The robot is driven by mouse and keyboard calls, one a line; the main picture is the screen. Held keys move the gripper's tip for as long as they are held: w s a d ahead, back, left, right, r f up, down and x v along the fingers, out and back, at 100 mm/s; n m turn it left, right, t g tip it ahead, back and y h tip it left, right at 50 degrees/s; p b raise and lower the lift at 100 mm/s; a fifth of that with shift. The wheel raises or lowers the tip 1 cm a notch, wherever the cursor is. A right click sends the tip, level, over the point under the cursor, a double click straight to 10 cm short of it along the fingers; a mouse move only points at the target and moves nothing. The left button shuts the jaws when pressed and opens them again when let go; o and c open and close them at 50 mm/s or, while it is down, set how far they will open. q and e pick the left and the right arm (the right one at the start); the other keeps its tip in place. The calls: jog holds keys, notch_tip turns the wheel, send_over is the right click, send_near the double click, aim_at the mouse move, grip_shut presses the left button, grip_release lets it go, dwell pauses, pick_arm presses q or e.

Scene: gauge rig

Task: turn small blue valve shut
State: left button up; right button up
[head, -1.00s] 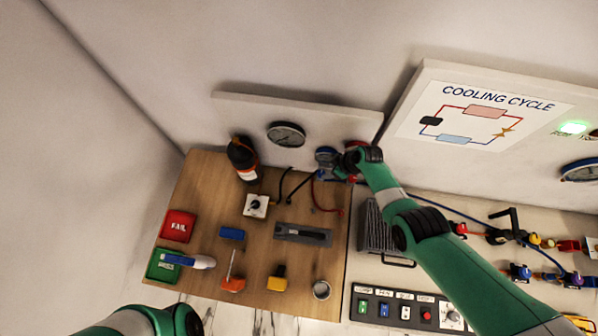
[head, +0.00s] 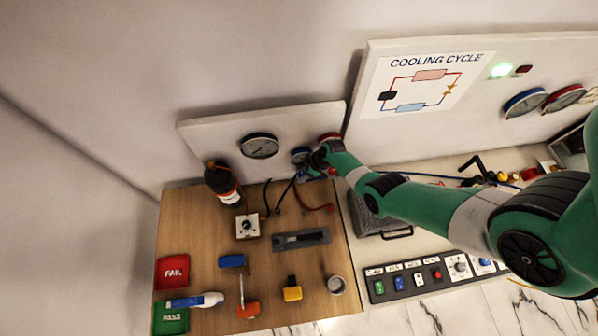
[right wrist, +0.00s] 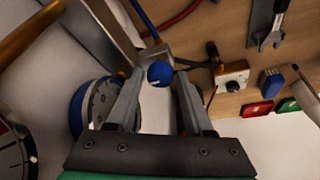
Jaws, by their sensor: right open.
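The small blue valve knob (right wrist: 159,73) shows in the right wrist view, on a grey metal block with hoses beside it. My right gripper (right wrist: 156,82) is open, with its two fingers pointing at the knob, one on each side. I cannot tell whether either finger touches it. In the head view my right gripper (head: 308,173) is at the back of the wooden board, in front of the gauges, and the knob cannot be made out clearly there. A blue-rimmed gauge (right wrist: 92,107) is close to the left finger. My left gripper is not in view.
The wooden board (head: 205,255) holds a dark bottle (head: 222,183), a red FAIL tray (head: 173,271), a green PASS tray (head: 171,319) and several tools. Black and red hoses lie near the gripper. A switch panel (head: 415,283) is at the lower right.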

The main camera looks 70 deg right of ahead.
grip_shut()
jog(key=shift+m, duration=0.5)
jog(key=shift+a+m+h+p, duration=0.15)
jog(key=shift+m+h+p, duration=0.35)
jog(key=shift+m, duration=0.5)
jog(key=m, duration=0.1)
jog(key=m+h, duration=0.1)
jog(key=m, duration=0.1)
jog(key=shift+w+a+g+h, duration=0.1)
jog(key=shift+g+h, duration=0.2)
jog(key=m+b, duration=0.1)
jog(key=m, duration=0.2)
jog(key=m+g+h, duration=0.1)
jog(key=m, duration=0.1)
jog(key=shift+w+a+m+h+b, duration=0.15)
jog(key=shift+m+h+b, duration=0.15)
jog(key=shift+m+b, duration=0.1)
jog(key=m+g, duration=0.1)
jog(key=m, duration=0.2)
jog(key=shift+m+g+h, duration=0.3)
jog(key=shift+w+m+g, duration=0.15)
jog(key=shift+m+g, duration=0.35)
jog(key=shift+m, duration=0.7)
